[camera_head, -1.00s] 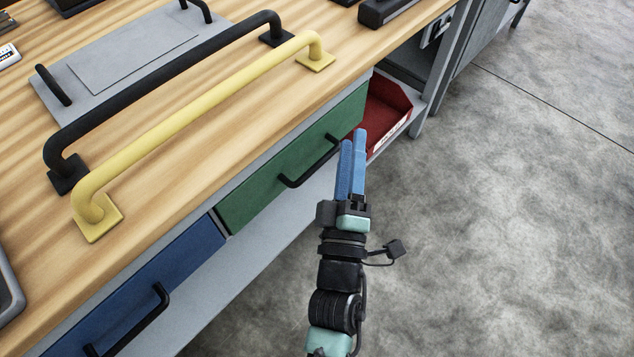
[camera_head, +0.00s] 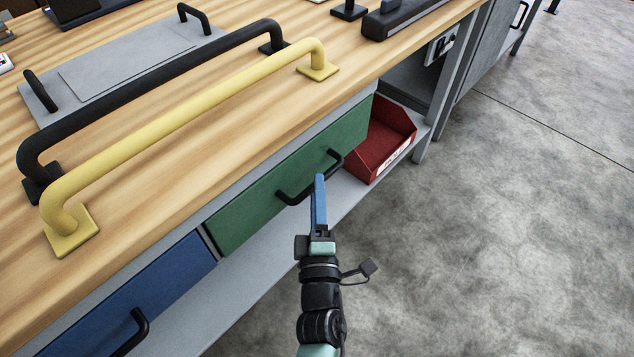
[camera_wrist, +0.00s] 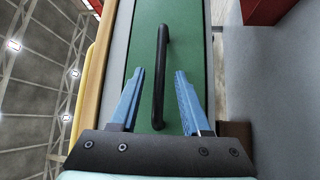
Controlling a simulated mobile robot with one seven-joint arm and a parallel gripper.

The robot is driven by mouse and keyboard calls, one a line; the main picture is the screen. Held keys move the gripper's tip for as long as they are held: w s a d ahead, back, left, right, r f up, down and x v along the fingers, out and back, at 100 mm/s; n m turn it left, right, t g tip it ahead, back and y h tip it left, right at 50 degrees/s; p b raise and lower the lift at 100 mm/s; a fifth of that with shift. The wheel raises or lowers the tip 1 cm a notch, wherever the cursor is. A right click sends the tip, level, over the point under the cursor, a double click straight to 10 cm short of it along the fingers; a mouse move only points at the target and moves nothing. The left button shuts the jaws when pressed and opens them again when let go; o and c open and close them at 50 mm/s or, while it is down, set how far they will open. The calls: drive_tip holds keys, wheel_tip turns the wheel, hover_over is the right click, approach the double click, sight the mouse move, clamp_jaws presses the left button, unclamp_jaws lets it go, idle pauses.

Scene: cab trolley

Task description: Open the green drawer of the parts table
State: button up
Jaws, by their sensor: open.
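The green drawer (camera_head: 265,196) is shut in the front of the parts table, below the wooden top. Its black bar handle (camera_head: 294,196) runs along the drawer front. My gripper (camera_head: 319,178) is at the handle, its blue fingers pointing at the drawer front. In the wrist view the gripper (camera_wrist: 158,72) is open, with one blue finger on each side of the black handle (camera_wrist: 160,85). The handle runs up the picture between the fingers, with a gap on both sides. The green drawer front (camera_wrist: 180,40) fills the space behind it. I cannot tell how deep the fingers reach past the bar.
A blue drawer (camera_head: 150,295) sits left of the green one. A yellow rail (camera_head: 190,125) and a black rail (camera_head: 150,95) stand on the tabletop (camera_head: 120,215). A red bin (camera_head: 385,145) is on the shelf at right. The floor (camera_head: 500,230) at right is clear.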

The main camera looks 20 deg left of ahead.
drive_tip(key=shift+x, duration=1.35)
drive_tip(key=shift+c, duration=0.2)
clamp_jaws()
